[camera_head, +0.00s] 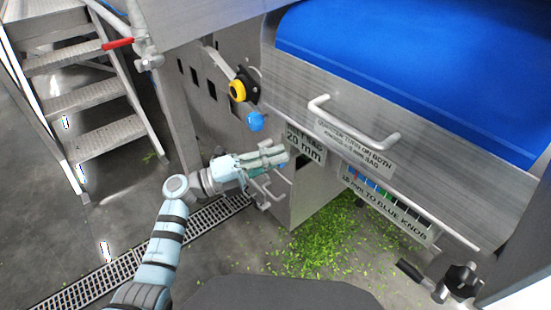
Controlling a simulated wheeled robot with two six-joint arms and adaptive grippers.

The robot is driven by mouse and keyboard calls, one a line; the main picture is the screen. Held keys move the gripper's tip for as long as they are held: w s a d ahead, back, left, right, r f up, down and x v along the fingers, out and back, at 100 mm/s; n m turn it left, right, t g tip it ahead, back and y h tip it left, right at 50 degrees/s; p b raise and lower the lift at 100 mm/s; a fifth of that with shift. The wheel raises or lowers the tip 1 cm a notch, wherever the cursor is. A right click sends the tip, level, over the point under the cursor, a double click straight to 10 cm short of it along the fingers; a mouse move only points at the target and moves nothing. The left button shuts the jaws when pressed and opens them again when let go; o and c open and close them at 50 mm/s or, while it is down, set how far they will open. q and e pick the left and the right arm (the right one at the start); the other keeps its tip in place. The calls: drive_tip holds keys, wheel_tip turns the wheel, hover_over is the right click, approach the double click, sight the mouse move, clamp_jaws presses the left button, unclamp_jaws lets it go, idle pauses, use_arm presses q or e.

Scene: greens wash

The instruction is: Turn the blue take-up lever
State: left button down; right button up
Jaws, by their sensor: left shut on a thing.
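A blue ball knob (255,121) shows on the machine's side, below a round yellow and black part (238,91). My left gripper (277,155) is below and to the right of this knob, in front of the metal side plate. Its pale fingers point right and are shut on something. They hide what is between them, so I cannot tell whether it is part of the blue lever. In the picture, the ball knob stands apart from the fingers. My right gripper is not in view.
A bent metal handle (355,121) and signs (304,146) are on the machine's front, under the blue belt (420,70). Thin metal bars (265,194) stick out below my left gripper. Green scraps (330,240) cover the floor. Metal steps (85,97) stand at left.

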use_arm(q)
drive_tip(key=shift+w+a+f+m+g+y, duration=0.1)
drive_tip(key=shift+f+m+g+y, duration=0.2)
drive_tip(key=shift+m, duration=0.4)
drive_tip(key=shift+f+m+g+y, duration=0.2)
drive_tip(key=shift+f+m, duration=0.15)
drive_tip(key=shift+m, duration=0.35)
drive_tip(key=m, duration=0.1)
drive_tip(key=f+m+y, duration=0.1)
drive_tip(key=m+b, duration=0.1)
drive_tip(key=shift+w+a+f+m+g, duration=0.25)
drive_tip(key=shift+f+m+g, duration=0.05)
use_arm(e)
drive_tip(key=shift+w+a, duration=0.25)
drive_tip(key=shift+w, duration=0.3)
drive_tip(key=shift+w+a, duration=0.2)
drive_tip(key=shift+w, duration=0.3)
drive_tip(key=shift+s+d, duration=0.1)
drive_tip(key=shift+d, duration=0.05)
use_arm(q)
drive_tip(key=c, duration=1.6)
unclamp_jaws()
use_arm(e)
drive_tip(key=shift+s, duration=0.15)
